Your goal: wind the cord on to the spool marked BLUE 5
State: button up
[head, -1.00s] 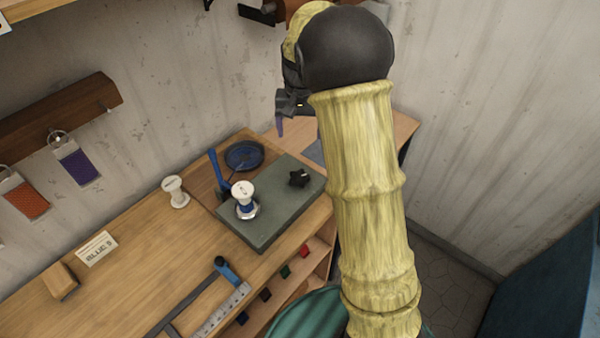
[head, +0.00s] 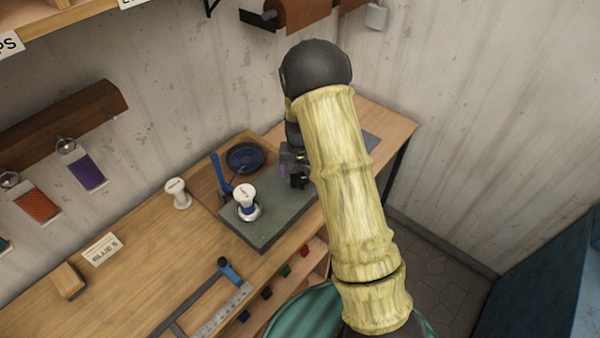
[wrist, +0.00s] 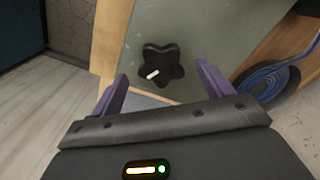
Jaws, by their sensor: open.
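A grey-green winder base (head: 272,222) stands on the bench. A white spool (head: 245,193) with blue cord round its core sits upright on it; its marking is too small to read. A blue cord coil (head: 243,158) lies in a dark dish behind, and also shows in the wrist view (wrist: 268,82). A black star knob (wrist: 163,64) with a white mark is on the base's right part. My gripper (wrist: 162,71) is open and empty, its purple fingers apart and pointed at the knob, which appears between them. In the head view my gripper (head: 288,170) is partly hidden by my arm.
A blue lever (head: 219,170) stands between dish and spool. Another white spool (head: 178,193) stands left of the base. A card reading BLUE 5 (head: 102,249), a wooden block (head: 66,281) and a blue-ended ruler tool (head: 230,270) lie on the bench.

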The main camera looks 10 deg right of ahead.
jog(key=shift+f, duration=0.9)
jog(key=c, duration=1)
jog(key=shift+m, duration=0.4)
